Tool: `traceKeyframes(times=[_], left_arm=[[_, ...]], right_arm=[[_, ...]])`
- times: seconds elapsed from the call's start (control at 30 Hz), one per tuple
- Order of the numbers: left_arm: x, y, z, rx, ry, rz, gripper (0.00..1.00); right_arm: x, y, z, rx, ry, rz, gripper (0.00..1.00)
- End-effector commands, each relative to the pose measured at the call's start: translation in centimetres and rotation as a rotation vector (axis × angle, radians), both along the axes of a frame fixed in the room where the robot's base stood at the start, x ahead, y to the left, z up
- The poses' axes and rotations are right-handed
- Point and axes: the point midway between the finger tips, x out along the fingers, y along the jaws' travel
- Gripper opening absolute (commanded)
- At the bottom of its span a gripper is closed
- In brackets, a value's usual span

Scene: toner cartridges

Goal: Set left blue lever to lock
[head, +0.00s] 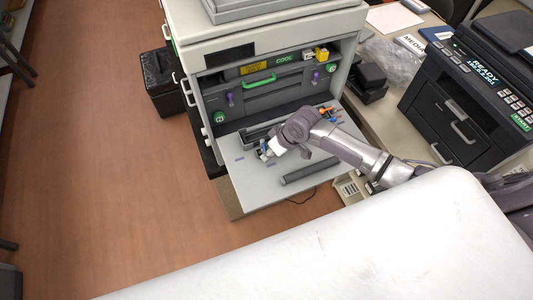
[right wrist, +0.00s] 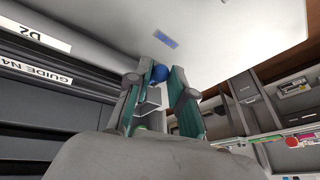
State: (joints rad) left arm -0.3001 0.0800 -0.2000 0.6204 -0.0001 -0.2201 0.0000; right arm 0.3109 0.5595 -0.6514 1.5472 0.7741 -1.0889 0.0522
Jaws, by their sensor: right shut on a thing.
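The left blue lever (right wrist: 160,73) shows in the right wrist view as a round blue knob above a small grey block, between my gripper's two teal-padded fingers. My right gripper (right wrist: 155,84) is shut on it. In the head view my right gripper (head: 266,152) reaches down over the left part of the printer's lowered front door (head: 248,194). There the lever is mostly hidden by the gripper, with only a small blue spot showing. Which setting the lever is at cannot be told. A second blue part (head: 333,119) shows to the right beyond my arm. My left gripper is out of view.
The open printer (head: 212,112) has a green handle (head: 260,84) and purple levers (head: 230,99) behind the door. A dark grey cylinder (head: 310,171) lies on the door. A black printer (head: 465,100) stands at right. A white surface (head: 400,245) fills the front.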

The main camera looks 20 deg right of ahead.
Motion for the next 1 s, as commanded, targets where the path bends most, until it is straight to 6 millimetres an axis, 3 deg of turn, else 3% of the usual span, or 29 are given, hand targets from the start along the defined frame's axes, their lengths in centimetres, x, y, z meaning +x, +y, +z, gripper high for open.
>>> traceKeyframes(times=[0.33, 0.87, 0.9, 1.0], left_arm=[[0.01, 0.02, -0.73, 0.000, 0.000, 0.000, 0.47], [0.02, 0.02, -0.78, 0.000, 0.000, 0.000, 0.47], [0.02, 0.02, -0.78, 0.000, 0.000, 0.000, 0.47], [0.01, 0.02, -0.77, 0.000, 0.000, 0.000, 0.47]], right_arm=[[0.27, -0.65, 0.14, 0.005, -0.007, 0.150, 0.00], [0.27, -0.75, 0.19, 0.004, -0.008, 0.176, 0.00], [0.27, -0.75, 0.19, 0.004, -0.008, 0.176, 0.27], [0.24, -0.79, 0.16, 0.002, -0.006, 0.175, 0.44]])
